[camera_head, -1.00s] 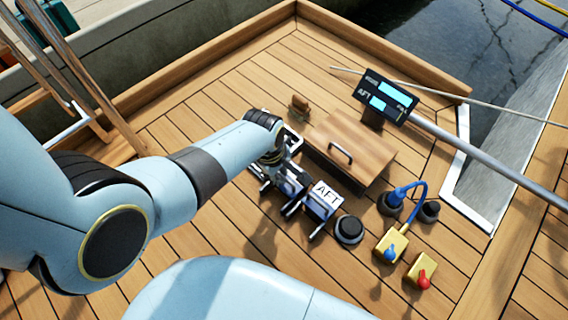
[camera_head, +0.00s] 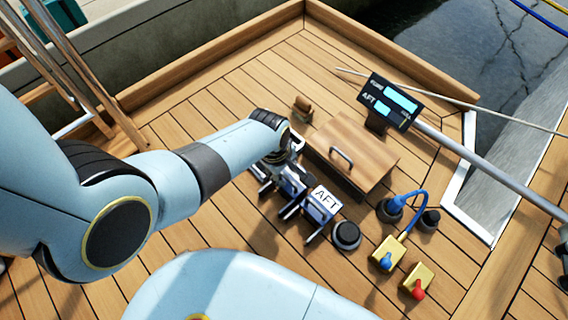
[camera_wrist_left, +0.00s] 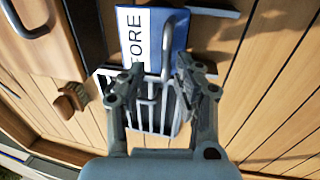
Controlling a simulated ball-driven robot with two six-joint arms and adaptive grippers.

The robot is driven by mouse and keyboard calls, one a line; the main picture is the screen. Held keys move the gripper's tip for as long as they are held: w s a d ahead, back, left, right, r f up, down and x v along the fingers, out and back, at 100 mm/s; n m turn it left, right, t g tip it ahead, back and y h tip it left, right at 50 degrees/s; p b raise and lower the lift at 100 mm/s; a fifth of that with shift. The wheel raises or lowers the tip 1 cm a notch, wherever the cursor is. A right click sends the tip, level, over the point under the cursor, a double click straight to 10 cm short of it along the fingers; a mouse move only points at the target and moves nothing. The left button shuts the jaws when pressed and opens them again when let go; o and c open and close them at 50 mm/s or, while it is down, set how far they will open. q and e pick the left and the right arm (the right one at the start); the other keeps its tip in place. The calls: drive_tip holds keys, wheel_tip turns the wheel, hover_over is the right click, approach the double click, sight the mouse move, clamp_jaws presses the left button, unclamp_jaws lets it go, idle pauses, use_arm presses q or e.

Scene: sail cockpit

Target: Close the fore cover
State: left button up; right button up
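The fore cover (camera_wrist_left: 150,35) is a white and blue plate marked FORE in the left wrist view, at the top centre. A grey barred grille (camera_wrist_left: 107,85) lies just below it. My left gripper (camera_wrist_left: 158,80) is open, its two fingers apart over the grille and the plate's lower end. I cannot tell whether a finger touches the plate. In the head view my left gripper (camera_head: 277,165) reaches down over the fore fitting and hides most of it. The aft plate (camera_head: 323,202), marked AFT, stands tilted beside it. My right gripper is not in view.
A wooden box with a handled lid (camera_head: 353,150) stands beside the fittings. A black round knob (camera_head: 346,235), yellow switch boxes (camera_head: 388,253) and a blue cable (camera_head: 424,205) are at the right. A display (camera_head: 388,103) stands behind. Open deck lies at the back.

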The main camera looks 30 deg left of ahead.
use_arm(q)
drive_tip(key=shift+r, duration=0.1)
wheel_tip(320, 180, up, 12)
drive_tip(key=s, duration=0.2)
drive_tip(key=shift+a+f, duration=0.2)
drive_tip(key=shift+a, duration=0.2)
drive_tip(key=shift+s, duration=0.15)
